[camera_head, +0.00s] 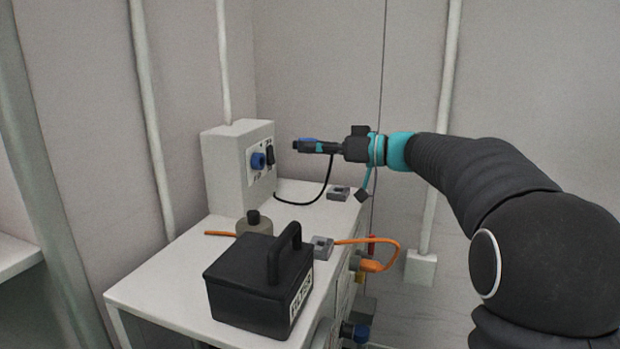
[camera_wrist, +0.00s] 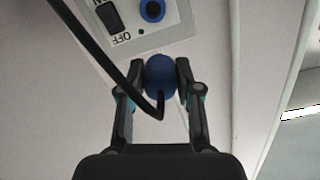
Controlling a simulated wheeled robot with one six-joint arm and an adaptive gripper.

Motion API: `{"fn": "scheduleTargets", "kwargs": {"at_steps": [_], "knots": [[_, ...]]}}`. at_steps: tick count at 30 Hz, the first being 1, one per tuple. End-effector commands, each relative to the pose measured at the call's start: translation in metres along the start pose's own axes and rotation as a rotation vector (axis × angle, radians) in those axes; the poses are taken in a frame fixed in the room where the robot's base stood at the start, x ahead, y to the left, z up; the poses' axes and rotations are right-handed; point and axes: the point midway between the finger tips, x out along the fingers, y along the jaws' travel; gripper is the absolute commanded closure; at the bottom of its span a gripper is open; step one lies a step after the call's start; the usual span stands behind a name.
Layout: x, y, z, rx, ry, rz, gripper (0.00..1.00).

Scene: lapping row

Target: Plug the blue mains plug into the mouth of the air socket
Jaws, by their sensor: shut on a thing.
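The blue mains plug (camera_wrist: 160,76) is held between the two fingers of my gripper (camera_wrist: 161,68), with its black cable running up and to the left in the wrist view. In the head view my gripper (camera_head: 300,145) is shut on the plug, level and in the air to the right of the white box. The air socket is a blue round mouth (camera_head: 258,161) on the box's front face. It also shows in the wrist view as a blue ring with a dark centre (camera_wrist: 152,11). A clear gap lies between plug and socket.
The white box (camera_head: 222,165) stands on a white bench (camera_head: 150,290) and has a black switch (camera_head: 270,155). An orange cable (camera_head: 390,243) hangs over the edge.

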Motion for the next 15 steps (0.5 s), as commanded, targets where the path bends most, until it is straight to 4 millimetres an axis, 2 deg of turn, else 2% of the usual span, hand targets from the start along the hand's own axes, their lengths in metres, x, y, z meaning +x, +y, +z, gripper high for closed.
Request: {"fn": "scheduleTargets", "kwargs": {"at_steps": [1, 6, 10, 15], "knots": [[0.004, 0.002, 0.013, 0.0, 0.005, -0.008, 1.0], [0.011, 0.004, 0.035, 0.001, 0.025, -0.026, 1.0], [0.015, 0.005, 0.045, -0.001, 0.038, -0.035, 1.0], [0.016, 0.005, 0.046, -0.001, 0.043, -0.039, 1.0]]}}
